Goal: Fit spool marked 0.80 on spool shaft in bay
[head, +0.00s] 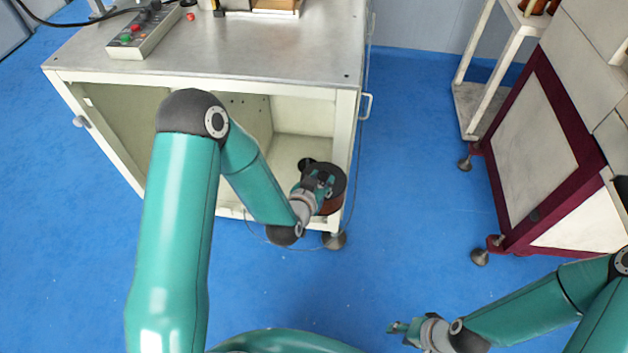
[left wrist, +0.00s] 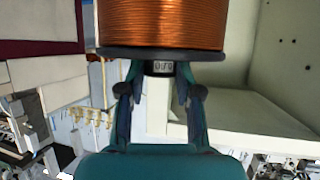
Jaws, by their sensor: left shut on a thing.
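A spool with copper wire and dark flanges (head: 329,203) is at the right front of the cabinet's open bay (head: 292,150). My left gripper (head: 318,183) is shut on the spool's hub end. In the left wrist view the copper winding (left wrist: 160,24) fills the top, and the fingers (left wrist: 162,84) close around a dark hub with a small white label. The spool shaft cannot be made out in either view. My right gripper (head: 397,328) is low at the right, away from the cabinet, and its jaws are too small to judge.
The cabinet's metal top (head: 220,50) carries a button box (head: 144,32). The bay's right post (head: 345,140) is close beside the spool. A thin cable loops near the front foot (head: 334,241). A maroon and white cabinet (head: 545,160) stands right, with free blue floor between.

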